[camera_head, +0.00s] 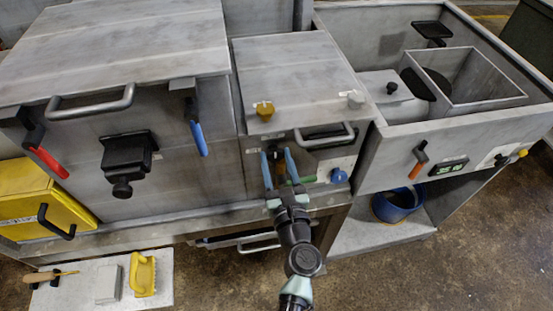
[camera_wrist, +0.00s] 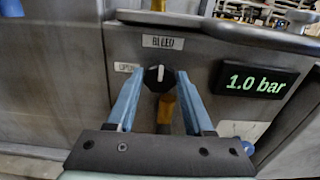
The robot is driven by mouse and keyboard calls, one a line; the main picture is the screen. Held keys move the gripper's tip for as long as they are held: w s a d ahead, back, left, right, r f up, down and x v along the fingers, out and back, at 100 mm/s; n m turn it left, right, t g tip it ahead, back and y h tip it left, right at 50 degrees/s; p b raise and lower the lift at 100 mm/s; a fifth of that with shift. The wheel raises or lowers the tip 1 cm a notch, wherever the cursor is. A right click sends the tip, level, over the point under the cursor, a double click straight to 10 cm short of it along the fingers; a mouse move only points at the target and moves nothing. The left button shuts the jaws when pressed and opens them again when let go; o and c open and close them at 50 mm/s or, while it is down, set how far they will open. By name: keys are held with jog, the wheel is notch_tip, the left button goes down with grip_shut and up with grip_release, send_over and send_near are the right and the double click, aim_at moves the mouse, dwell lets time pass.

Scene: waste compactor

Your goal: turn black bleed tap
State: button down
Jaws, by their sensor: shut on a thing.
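The black bleed tap (camera_wrist: 155,80) is a round knob with a white pointer mark, on the grey front panel under a label reading BLEED (camera_wrist: 163,42). The pointer stands roughly upright. My gripper (camera_wrist: 155,78) has its two blue fingers on either side of the knob and is shut on it. In the head view my gripper (camera_head: 278,163) reaches the front of the middle unit, and the knob is mostly hidden between the fingers.
A display (camera_wrist: 257,82) reads 1.0 bar to the right of the tap. A yellow-orange handle (camera_wrist: 165,110) sits just below it. In the head view a bar handle (camera_head: 325,138), a blue knob (camera_head: 339,175) and a yellow knob (camera_head: 265,110) are close by.

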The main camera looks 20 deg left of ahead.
jog(key=shift+n, duration=0.3)
jog(key=n+b, duration=0.1)
jog(key=n, duration=0.1)
jog(key=n+b, duration=0.1)
jog(key=b, duration=0.1)
jog(key=shift+f+n, duration=0.2)
jog(key=shift+n, duration=0.2)
jog(key=n+b, duration=0.3)
jog(key=n, duration=0.1)
jog(key=shift+n, duration=0.3)
jog(key=n+b, duration=0.2)
jog(key=n, duration=0.2)
jog(key=shift+b, duration=0.35)
jog(key=shift+r+n+b, duration=0.1)
jog(key=shift+n+b, duration=0.85)
jog(key=shift+n, duration=0.65)
jog(key=shift+c, duration=1.5)
grip_release()
jog(key=shift+r, duration=0.1)
